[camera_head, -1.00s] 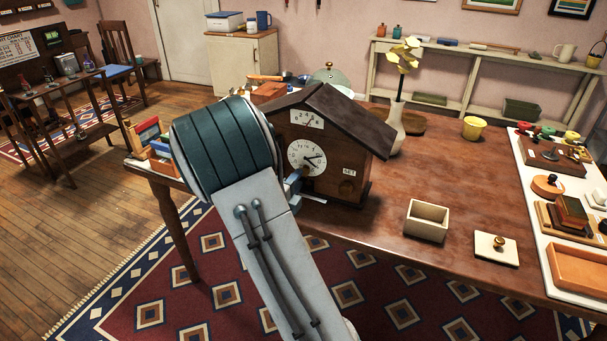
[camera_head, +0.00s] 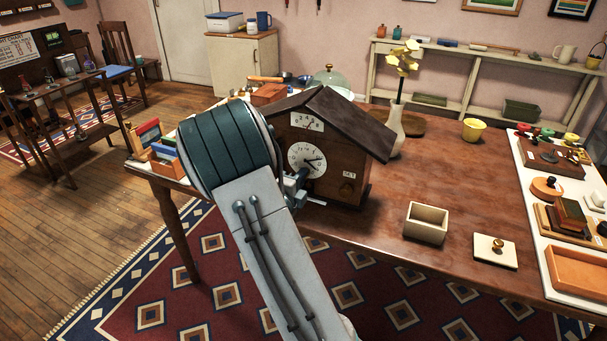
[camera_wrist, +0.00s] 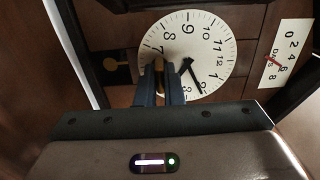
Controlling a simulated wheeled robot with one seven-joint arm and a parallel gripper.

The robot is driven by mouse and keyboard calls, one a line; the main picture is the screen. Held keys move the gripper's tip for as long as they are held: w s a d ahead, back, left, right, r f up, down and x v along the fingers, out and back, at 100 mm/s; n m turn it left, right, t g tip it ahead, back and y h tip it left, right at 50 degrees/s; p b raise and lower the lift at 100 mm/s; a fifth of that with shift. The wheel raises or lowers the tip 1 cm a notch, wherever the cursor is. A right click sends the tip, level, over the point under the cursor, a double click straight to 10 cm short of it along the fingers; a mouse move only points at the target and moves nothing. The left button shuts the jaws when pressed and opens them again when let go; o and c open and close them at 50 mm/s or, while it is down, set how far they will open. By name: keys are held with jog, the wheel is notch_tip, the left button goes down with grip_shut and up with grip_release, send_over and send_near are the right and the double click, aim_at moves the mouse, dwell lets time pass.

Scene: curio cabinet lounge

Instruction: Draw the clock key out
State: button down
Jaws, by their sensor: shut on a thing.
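The wooden house-shaped clock (camera_head: 330,178) stands on the table, its white dial (camera_head: 306,160) facing front. The dial (camera_wrist: 205,50) fills the middle of the wrist view, turned on its side. My gripper (camera_wrist: 159,84) is at the dial, its two blue-grey fingers shut on the brass-coloured clock key (camera_wrist: 159,66). The key's far end reaches the lower part of the dial; I cannot tell how deep it sits. In the head view my gripper (camera_head: 297,184) shows only partly behind my arm, and the key cannot be made out.
A cream open box (camera_head: 426,222) and a cream lid with a brass knob (camera_head: 495,250) lie right of the clock. A white vase with yellow flowers (camera_head: 392,130) stands close behind its right side. Small coloured boxes (camera_head: 165,155) sit at the table's left end.

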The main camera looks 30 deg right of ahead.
jog(key=shift+p+v, duration=0.45)
jog(key=shift+v, duration=0.35)
dwell(0.4)
jog(key=shift+p+v, duration=0.85)
jog(key=shift+v, duration=1.35)
